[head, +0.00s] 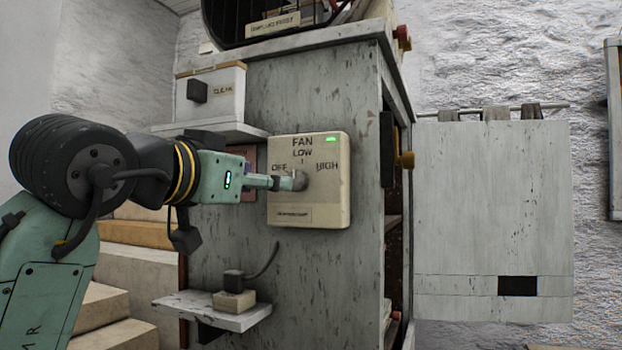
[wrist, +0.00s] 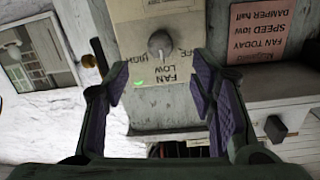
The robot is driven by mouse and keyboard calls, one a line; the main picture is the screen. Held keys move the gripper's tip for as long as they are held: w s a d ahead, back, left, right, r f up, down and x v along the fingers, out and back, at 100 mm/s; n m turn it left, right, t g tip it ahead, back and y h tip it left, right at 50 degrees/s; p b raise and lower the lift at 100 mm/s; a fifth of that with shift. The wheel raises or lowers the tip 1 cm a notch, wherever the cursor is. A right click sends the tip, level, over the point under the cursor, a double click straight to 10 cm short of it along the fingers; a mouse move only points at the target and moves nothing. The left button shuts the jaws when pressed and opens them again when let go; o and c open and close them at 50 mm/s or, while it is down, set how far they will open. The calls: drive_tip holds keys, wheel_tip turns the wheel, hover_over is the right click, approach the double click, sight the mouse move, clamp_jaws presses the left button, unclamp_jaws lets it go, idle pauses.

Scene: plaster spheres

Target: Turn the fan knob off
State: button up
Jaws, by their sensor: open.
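The cream fan box (head: 335,200) is fixed to the grey cabinet front, marked OFF at left, LOW at top and HIGH at right. A small green light glows at its upper right. Its grey knob (head: 300,180) is partly hidden by my gripper in the head view. The knob also shows in the wrist view (wrist: 160,43), where the box appears upside down; I cannot tell for certain which mark it points to. My gripper (head: 286,182) is at the box front, close to the knob. In the wrist view my gripper (wrist: 160,82) is open, its fingers apart with nothing between the pads.
A pink note (wrist: 262,35) reads fan today, speed low, damper half. A white box with a black knob (head: 197,90) sits on a shelf at upper left. A lower shelf (head: 215,312) holds a small block. A white panel (head: 490,200) hangs at right.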

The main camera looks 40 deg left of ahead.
sight(298, 181)
drive_tip(key=w+a+p, duration=0.2)
drive_tip(key=w+p, duration=0.1)
drive_tip(key=w, duration=0.6)
drive_tip(key=shift+w, duration=0.2)
drive_tip(key=c, duration=1.1)
drive_tip(key=shift+c, duration=0.2)
